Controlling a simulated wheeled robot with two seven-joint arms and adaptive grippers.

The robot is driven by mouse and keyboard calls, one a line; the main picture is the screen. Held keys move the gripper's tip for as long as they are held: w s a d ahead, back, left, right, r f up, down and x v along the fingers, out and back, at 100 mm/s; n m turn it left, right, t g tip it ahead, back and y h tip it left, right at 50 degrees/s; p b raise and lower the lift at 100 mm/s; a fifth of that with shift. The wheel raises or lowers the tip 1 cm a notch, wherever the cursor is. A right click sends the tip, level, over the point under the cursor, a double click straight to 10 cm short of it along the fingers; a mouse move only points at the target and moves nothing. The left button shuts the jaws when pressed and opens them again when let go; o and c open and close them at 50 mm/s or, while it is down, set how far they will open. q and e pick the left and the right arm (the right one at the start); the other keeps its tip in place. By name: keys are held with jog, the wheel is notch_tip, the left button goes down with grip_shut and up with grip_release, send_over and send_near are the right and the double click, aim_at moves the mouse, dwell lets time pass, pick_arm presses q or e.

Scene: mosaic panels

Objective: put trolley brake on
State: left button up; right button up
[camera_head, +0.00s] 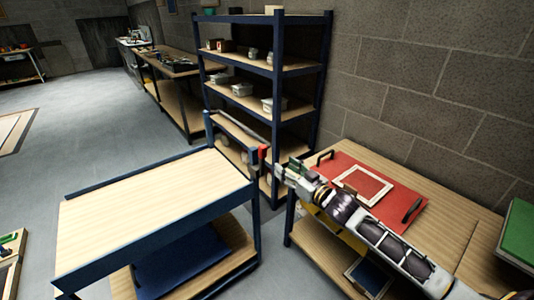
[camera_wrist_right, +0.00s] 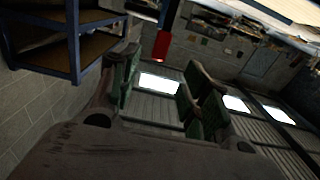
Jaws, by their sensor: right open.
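The trolley (camera_head: 150,200) has a pale wooden top in a dark blue frame and stands left of centre in the head view. A red brake lever (camera_head: 262,152) is at its right rear corner, by the end of the push bar. The red lever also shows in the wrist view (camera_wrist_right: 162,45), beyond the fingers. My right gripper (camera_head: 283,170) is open and empty, just right of and slightly below the red lever, with a small gap seeming to lie between them. Its spread green-padded fingers show in the wrist view (camera_wrist_right: 165,88). My left gripper is out of view.
A workbench (camera_head: 450,220) with a red board (camera_head: 375,175) and pale frame lies under my right arm. A tall blue shelf rack (camera_head: 265,65) with small boxes stands behind the trolley. A blue panel (camera_head: 185,262) lies on the trolley's lower shelf. Floor to the left is mostly clear.

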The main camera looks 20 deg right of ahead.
aim_at(265, 152)
jog(key=x, duration=0.7)
jog(key=shift+w+a+r, duration=0.1)
jog(key=shift+x, duration=1.15)
jog(key=shift+w+a, duration=0.1)
jog(key=shift+w, duration=0.15)
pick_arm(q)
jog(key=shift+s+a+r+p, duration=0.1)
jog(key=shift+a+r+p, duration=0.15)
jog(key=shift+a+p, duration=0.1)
pick_arm(e)
jog(key=shift+x, duration=1.85)
